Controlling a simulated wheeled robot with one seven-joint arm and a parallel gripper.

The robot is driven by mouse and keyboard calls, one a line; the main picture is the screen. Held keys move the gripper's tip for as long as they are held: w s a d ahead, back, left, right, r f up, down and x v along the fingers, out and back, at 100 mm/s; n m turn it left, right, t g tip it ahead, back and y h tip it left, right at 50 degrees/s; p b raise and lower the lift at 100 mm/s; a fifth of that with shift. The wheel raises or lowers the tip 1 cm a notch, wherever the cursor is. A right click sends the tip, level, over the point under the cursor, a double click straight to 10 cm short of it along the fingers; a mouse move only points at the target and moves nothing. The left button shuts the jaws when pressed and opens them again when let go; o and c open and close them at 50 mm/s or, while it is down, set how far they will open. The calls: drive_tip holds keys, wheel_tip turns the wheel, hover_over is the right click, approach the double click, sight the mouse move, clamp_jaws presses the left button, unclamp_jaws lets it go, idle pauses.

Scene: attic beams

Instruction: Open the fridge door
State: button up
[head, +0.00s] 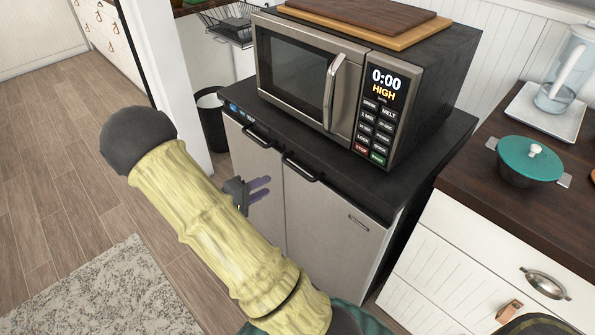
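The fridge is a low silver cabinet with a black top and two door panels, standing in the middle of the head view. Its left door (262,165) and right door (335,222) both look closed. A black bar handle (258,136) is at the top of the left door, and another black handle (301,167) is at the top of the right door. My gripper (266,188) is in front of the doors, below the handles, with its purple fingers apart and nothing between them. My arm hides the lower left of the fridge.
A microwave (292,75) stands on the fridge, with wooden boards (362,18) on top. At right is a counter with a teal pot (529,158) and a glass jug (566,80). A dark bin (211,122) stands at the left. Wood floor (50,190) and a grey rug (115,290) lie at left.

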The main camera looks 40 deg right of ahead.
sight(298, 170)
drive_tip(key=b+x, duration=0.2)
drive_tip(key=x, duration=1.2)
drive_tip(key=shift+w, duration=0.1)
clamp_jaws()
